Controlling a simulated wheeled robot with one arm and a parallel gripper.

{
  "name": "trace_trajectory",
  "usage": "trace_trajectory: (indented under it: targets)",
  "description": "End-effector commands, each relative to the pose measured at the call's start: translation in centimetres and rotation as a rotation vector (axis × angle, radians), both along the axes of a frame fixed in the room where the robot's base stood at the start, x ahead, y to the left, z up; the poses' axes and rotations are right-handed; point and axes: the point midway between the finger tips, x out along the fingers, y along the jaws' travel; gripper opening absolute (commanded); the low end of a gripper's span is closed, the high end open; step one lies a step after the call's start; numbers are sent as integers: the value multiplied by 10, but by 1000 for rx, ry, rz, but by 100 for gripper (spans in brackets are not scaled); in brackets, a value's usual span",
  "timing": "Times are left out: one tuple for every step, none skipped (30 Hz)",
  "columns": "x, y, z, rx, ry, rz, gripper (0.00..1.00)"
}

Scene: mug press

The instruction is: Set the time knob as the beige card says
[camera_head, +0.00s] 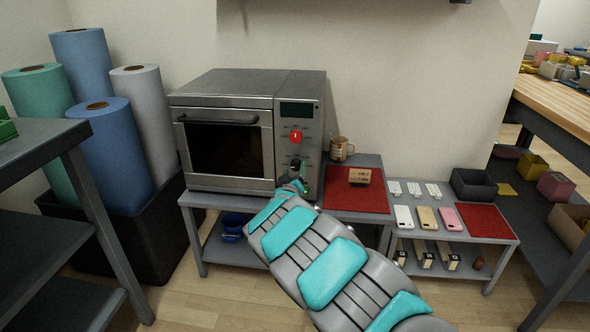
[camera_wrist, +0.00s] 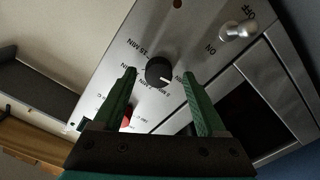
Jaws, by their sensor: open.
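The mug press (camera_head: 226,135) is a grey oven-like box with a control panel on its right side. Its black time knob (camera_wrist: 158,71) shows in the wrist view with a light pointer mark and minute labels around it, "15 MIN" among them. My gripper (camera_wrist: 159,75) is open, with one green finger on each side of the knob and a gap visible to both. In the head view, my gripper (camera_head: 296,172) is in front of the lower panel and hides part of it. The beige card (camera_head: 359,175) stands on a red mat; its writing is too small to read.
A red knob (camera_head: 296,137) sits higher on the panel. A metal toggle switch (camera_wrist: 238,31) marked ON and OFF is close by. A brown mug (camera_head: 340,148) stands right of the press. Phones and trays lie on the lower bench at the right.

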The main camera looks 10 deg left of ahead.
Motion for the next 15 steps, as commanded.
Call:
trace_trajectory:
  targets:
    - [4, -1, 0, 0, 0, -1, 74]
    - [5, -2, 0, 0, 0, -1, 74]
    - [6, -2, 0, 0, 0, -1, 74]
    - [7, -2, 0, -1, 0, -1, 74]
    - [8, -2, 0, -1, 0, -1, 74]
    - [8, -2, 0, -1, 0, -1, 74]
    - [9, -2, 0, -1, 0, -1, 74]
    - [9, -2, 0, -1, 0, -1, 74]
    - [9, -2, 0, -1, 0, -1, 74]
    - [9, -2, 0, -1, 0, -1, 74]
    - [9, -2, 0, -1, 0, -1, 74]
    - [9, -2, 0, -1, 0, -1, 74]
    - [9, -2, 0, -1, 0, -1, 74]
    - [9, -2, 0, -1, 0, -1, 72]
    - [9, -2, 0, -1, 0, -1, 68]
